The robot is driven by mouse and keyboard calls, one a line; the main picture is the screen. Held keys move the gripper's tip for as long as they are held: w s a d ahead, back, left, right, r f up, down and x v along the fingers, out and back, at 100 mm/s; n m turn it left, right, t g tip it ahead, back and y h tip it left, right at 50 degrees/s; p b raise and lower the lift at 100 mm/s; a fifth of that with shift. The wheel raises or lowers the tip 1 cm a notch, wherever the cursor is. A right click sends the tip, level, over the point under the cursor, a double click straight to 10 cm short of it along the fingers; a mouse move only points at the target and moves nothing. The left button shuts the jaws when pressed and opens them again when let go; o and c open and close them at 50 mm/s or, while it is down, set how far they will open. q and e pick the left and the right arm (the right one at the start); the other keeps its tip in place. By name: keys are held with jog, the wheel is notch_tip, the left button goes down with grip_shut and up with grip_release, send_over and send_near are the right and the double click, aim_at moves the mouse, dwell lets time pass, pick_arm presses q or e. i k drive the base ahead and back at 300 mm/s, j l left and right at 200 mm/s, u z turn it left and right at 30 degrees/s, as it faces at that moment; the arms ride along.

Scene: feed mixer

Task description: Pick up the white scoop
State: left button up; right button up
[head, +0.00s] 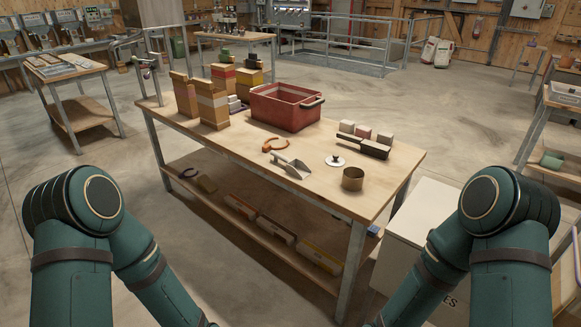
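The white scoop (292,167) lies on the wooden workbench (240,150), near the middle of its front edge. It looks pale grey-white, with its broad pan towards the right and its narrow handle pointing to the back left. An orange-brown horseshoe-shaped piece (276,144) lies just behind the scoop, close to its handle. Both my arms come in low at the left and right and run out of the bottom of the picture. Neither gripper shows, so their state is hidden. Nothing is seen touching the scoop.
A red crate (278,112) stands behind the scoop, with tall brown bags (213,105) to its left. A small white lid (335,161), a brown round tin (353,179) and a dark brush-like item (375,149) are to the right. The bench's front left is bare.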

aim_at(296, 167)
jog(key=z, duration=2.15)
jog(key=u, duration=1.7)
jog(key=z, duration=0.35)
jog(key=i+j+z, duration=0.1)
jog(key=j+z, duration=0.65)
jog(key=j, duration=0.1)
